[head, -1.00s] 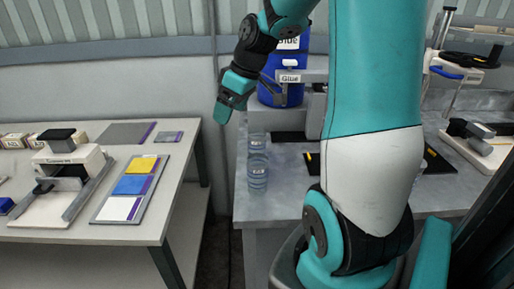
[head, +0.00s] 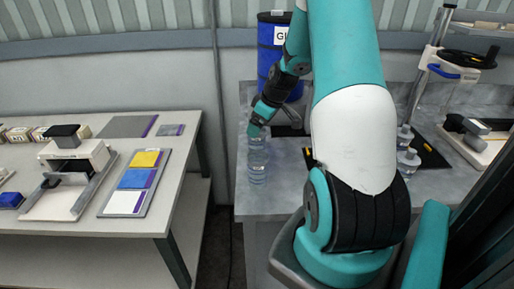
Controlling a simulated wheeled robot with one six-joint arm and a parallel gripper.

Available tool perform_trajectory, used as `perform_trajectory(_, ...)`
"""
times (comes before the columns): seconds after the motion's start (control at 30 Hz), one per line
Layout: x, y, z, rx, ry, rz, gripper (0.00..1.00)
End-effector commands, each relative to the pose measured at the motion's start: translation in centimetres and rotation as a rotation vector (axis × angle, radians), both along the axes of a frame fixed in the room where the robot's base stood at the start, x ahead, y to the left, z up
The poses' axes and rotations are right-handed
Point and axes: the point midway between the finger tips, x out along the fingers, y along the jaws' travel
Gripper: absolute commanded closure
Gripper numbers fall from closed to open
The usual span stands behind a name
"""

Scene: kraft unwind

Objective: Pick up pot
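Two clear, bluish pots stand one behind the other near the left edge of the grey table: the nearer pot (head: 258,170) and the farther pot (head: 257,144), partly hidden. My gripper (head: 255,129) points down at the farther pot's top, overlapping it in this view. I cannot tell whether it touches the pot. The fingers are too small and dark to show whether they are open or shut.
A blue glue drum (head: 272,55) stands behind my arm. Two clear bottles (head: 408,162) stand right of my arm, near a dark mat (head: 430,155) and a press stand (head: 430,65). A white table (head: 110,222) with colour swatches (head: 137,180) is at left, across a gap.

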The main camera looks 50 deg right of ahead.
Motion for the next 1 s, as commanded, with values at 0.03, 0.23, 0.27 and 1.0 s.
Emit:
perform_trajectory(0.03,0.1,0.0,-0.2,-0.001,0.0,0.0,0.11)
perform_trajectory(0.23,0.7,0.0,-1.8,0.003,0.002,0.0,0.11)
perform_trajectory(0.27,0.9,0.0,-2.2,0.003,0.002,-0.001,0.11)
perform_trajectory(1.0,2.0,0.0,-5.1,0.0,-0.001,-0.001,0.66)
